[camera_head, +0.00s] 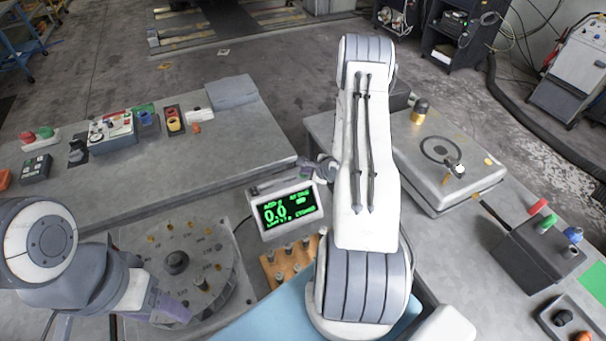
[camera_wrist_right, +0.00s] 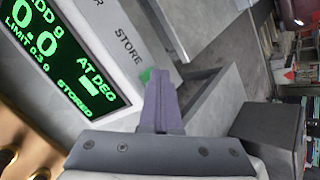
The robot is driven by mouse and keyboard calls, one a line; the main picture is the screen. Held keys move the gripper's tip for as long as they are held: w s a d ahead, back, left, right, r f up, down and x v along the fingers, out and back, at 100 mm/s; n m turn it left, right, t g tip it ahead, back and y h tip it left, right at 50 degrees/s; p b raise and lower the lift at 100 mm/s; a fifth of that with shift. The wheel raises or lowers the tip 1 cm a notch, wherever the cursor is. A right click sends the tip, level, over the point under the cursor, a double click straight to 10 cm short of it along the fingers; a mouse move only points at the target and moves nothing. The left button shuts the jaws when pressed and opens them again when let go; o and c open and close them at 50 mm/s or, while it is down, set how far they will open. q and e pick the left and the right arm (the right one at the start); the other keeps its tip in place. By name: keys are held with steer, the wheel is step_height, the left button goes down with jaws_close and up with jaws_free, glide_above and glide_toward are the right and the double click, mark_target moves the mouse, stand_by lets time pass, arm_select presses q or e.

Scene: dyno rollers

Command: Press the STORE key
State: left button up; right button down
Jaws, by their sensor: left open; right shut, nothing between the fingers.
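The display unit (camera_head: 290,208) stands on the bench with a lit green screen reading 0.0. In the right wrist view its screen (camera_wrist_right: 62,55) shows "ADD g 0.0", "LIMIT 0.3 g" and "STORED". The green STORE key (camera_wrist_right: 146,75) is beside the STORE label, partly covered by my shut right fingers (camera_wrist_right: 160,82). The fingertips are at the key; I cannot tell whether they press it. In the head view my right gripper (camera_head: 319,168) is at the unit's upper right edge, partly hidden by my arm. My left gripper (camera_head: 172,308) is open over the round dial plate's lower edge.
The round dial plate (camera_head: 222,265) with pegs lies left of the unit. A wooden block (camera_head: 272,272) with metal weights stands in front of it. A grey box with a disc mark (camera_head: 425,180) and a button box (camera_head: 540,250) are right. The left bench (camera_head: 215,145) has free room.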

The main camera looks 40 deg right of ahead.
mark_target(306, 176)
steer(key=shift+r+p, duration=0.75)
steer(key=shift+r, duration=0.05)
step_height(306, 176, up, 5)
steer(key=p, duration=0.4)
steer(key=shift+p, duration=0.35)
